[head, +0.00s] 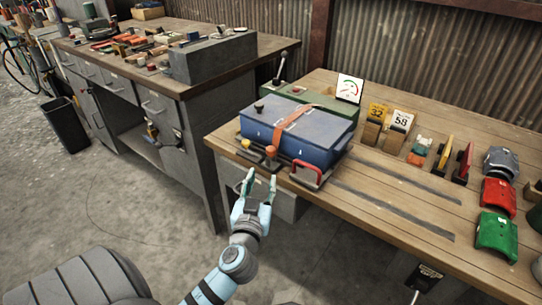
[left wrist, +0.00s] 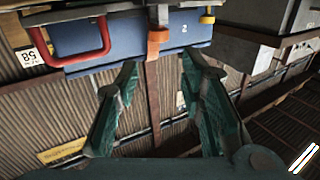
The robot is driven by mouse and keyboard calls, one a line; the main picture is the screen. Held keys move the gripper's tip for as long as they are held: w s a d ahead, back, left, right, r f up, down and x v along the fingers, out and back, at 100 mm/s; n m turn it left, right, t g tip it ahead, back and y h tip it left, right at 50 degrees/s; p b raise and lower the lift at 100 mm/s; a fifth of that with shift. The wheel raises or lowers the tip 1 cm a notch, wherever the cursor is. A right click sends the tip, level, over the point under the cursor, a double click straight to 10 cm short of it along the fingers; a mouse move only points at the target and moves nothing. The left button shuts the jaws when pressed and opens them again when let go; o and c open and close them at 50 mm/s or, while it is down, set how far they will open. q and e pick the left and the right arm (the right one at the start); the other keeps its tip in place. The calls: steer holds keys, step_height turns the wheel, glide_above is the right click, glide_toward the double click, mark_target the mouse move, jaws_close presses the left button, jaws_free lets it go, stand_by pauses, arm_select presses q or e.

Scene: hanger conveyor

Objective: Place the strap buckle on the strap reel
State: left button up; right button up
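A blue case (head: 310,139) sits on a wooden table with an orange strap (head: 292,122) across its lid. An orange piece (head: 271,151) is at the case's front by the table edge; I cannot tell whether it is the strap buckle or the reel. An orange strap part (left wrist: 157,42) shows against the blue case (left wrist: 110,40) in the left wrist view. My left gripper (head: 256,182) is open and empty, in front of the table edge and apart from the case. In the left wrist view its fingers (left wrist: 165,82) are spread wide. My right gripper is not in view.
A red handle (head: 307,172) is just right of the orange piece. A green box (head: 296,93) stands behind the case. Number signs (head: 401,122) and red, green and grey pieces (head: 497,193) fill the table's right. A workbench (head: 150,75) with a grey box is at left.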

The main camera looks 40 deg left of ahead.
mark_target(270, 153)
arm_select(q)
steer(key=x, duration=1.4)
steer(key=shift+w+a+f+b, duration=0.1)
steer(key=shift+w+b, duration=0.05)
steer(key=shift+b, duration=0.25)
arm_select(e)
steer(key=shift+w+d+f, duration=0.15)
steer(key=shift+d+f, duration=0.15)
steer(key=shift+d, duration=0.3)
arm_select(q)
jaws_close()
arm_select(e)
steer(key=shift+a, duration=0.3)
